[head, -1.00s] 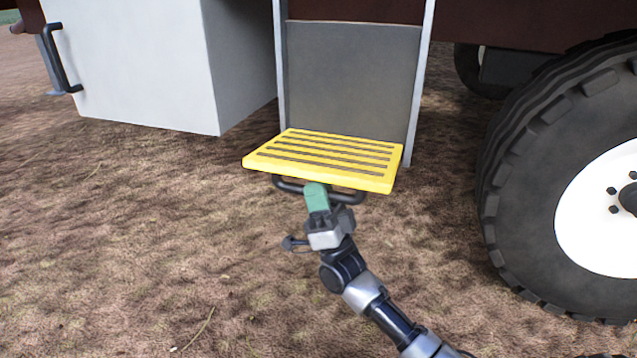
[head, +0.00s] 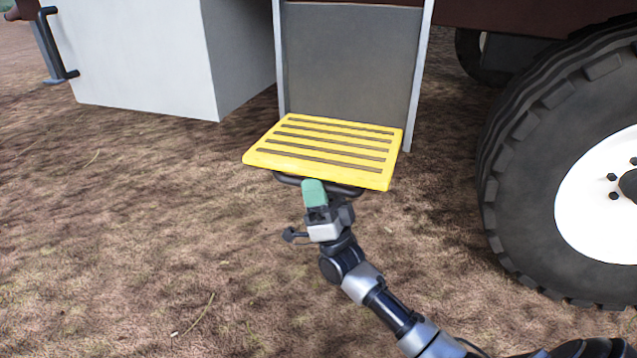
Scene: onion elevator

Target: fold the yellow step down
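The yellow step (head: 325,152) is a slotted plate below a grey panel between two light rails. It sticks out toward me, lying nearly flat with its front edge tilted somewhat down. A black bar handle (head: 345,189) runs under its front edge. My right gripper (head: 314,190) is at this handle, with a green finger pad covering part of the bar. The other finger is hidden, so I cannot see whether the fingers are closed around the bar. My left gripper is not in view.
A white box (head: 145,60) with a black handle stands left of the step. A large black tyre (head: 520,165) with a white hub is on the right. The grey panel (head: 350,60) rises behind the step. Brown bare ground lies clear below and in front.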

